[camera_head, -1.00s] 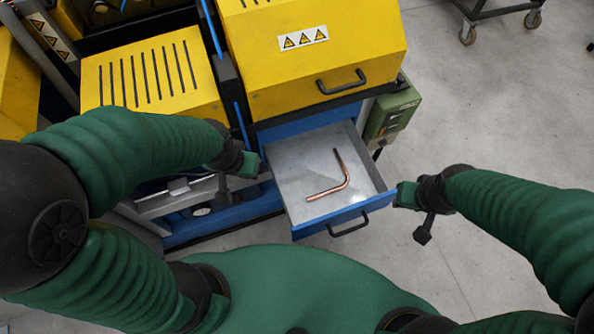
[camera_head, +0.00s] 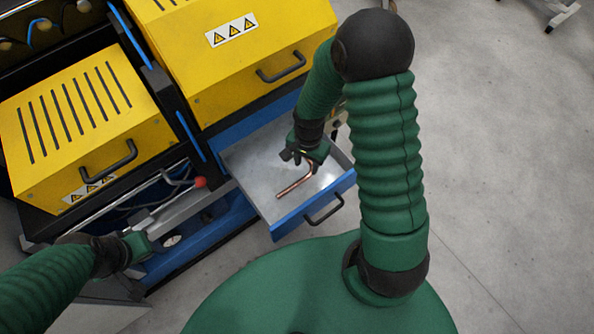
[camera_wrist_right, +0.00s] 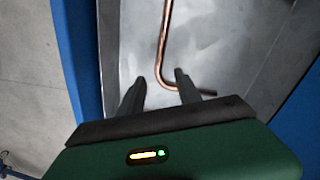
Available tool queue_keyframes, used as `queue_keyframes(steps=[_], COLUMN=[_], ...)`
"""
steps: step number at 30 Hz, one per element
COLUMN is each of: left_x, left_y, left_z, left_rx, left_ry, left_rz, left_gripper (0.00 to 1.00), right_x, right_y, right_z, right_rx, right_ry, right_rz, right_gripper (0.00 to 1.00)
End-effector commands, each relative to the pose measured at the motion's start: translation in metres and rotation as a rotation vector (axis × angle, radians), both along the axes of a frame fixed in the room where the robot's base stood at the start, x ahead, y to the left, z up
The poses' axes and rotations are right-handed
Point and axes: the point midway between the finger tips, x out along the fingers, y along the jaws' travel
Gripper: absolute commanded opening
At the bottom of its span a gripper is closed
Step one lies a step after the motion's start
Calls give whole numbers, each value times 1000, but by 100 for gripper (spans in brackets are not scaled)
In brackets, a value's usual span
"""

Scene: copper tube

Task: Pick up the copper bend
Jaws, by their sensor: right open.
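The copper bend (camera_head: 293,187) lies in the open blue drawer, on its grey metal floor (camera_head: 248,157). My right gripper (camera_head: 297,158) is over the drawer and hides part of the bend in the head view. In the right wrist view, the open fingers (camera_wrist_right: 160,80) stand on either side of the bend (camera_wrist_right: 164,45) near its curve. Its long leg runs up the picture and its short leg passes behind the right finger. Whether the fingers touch it cannot be told. My left gripper (camera_head: 141,244) is at lower left, away from the drawer; its jaws are unclear.
A red-tipped lever (camera_head: 199,182) is left of the drawer.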

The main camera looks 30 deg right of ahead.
Motion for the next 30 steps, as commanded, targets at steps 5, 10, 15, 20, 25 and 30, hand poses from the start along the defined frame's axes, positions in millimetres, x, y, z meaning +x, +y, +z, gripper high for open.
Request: queue_keyframes(steps=[5, 10, 15, 20, 25, 30], left_x=[0, 0, 0, 0, 0, 0], left_y=[0, 0, 0, 0, 0, 0], left_z=[-4, -10, -11, -11, -11, -11], left_rx=[0, 0, 0, 0, 0, 0], left_ry=[0, 0, 0, 0, 0, 0], left_rz=[-1, -1, -1, -1, -1, -1], left_gripper=[0, 0, 0, 0, 0, 0], right_x=[0, 2, 3, 3, 3, 3], right_y=[-3, -5, -4, -5, -5, -5], right_z=[-21, -52, -64, -64, -64, -64], right_rx=[1, -1, -4, -2, -1, -2], right_ry=[0, 2, -2, -2, -2, -1], right_rz=[-2, 1, 1, 0, 0, 0], right_gripper=[40, 40, 40, 40, 18, 0])
